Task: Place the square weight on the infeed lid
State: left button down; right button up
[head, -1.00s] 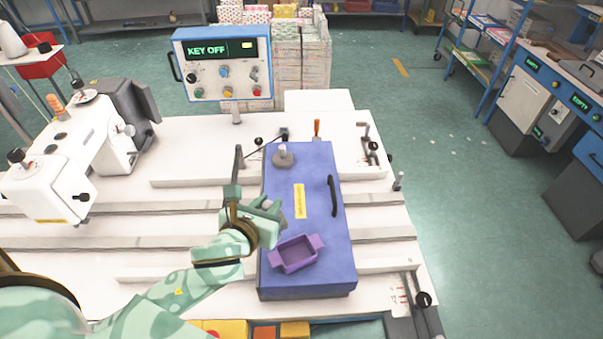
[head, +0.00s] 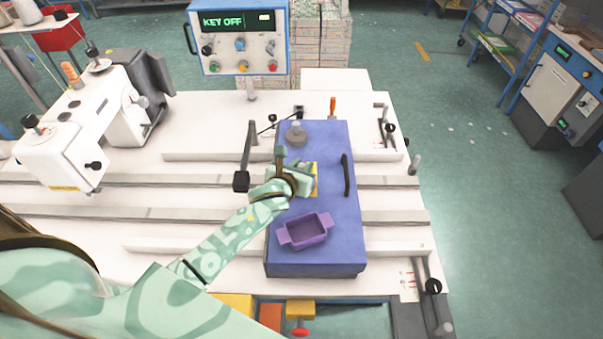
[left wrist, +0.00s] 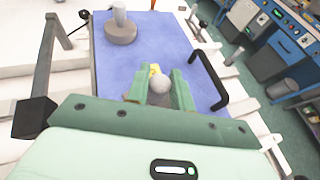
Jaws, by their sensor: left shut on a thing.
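The infeed lid is a large blue box-shaped cover (head: 340,205) with a dark handle on its right side; its blue top also shows in the left wrist view (left wrist: 178,38). My left gripper (head: 300,176) is over the middle of the lid, partly covering its yellow label. In the left wrist view, its green fingers (left wrist: 160,90) are shut on a grey weight with a round knob (left wrist: 159,83), which I take for the square weight. My gripper hides most of its body, so I cannot tell its shape or whether it touches the lid. My right gripper is not in view.
A round grey weight with a post (head: 297,135) stands at the lid's back left. An open purple tray (head: 304,233) sits on the lid's front. A dark lever (head: 241,181) stands left of the lid. A control panel (head: 238,38) reads KEY OFF.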

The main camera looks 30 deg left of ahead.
pick_arm(q)
jog(key=shift+f, duration=0.9)
jog(key=shift+f, duration=0.15)
jog(key=c, duration=1.2)
grip_release()
jog(key=shift+s, duration=0.1)
jog(key=p+v, duration=0.1)
jog(key=v, duration=1.1)
jog(key=shift+p, duration=0.3)
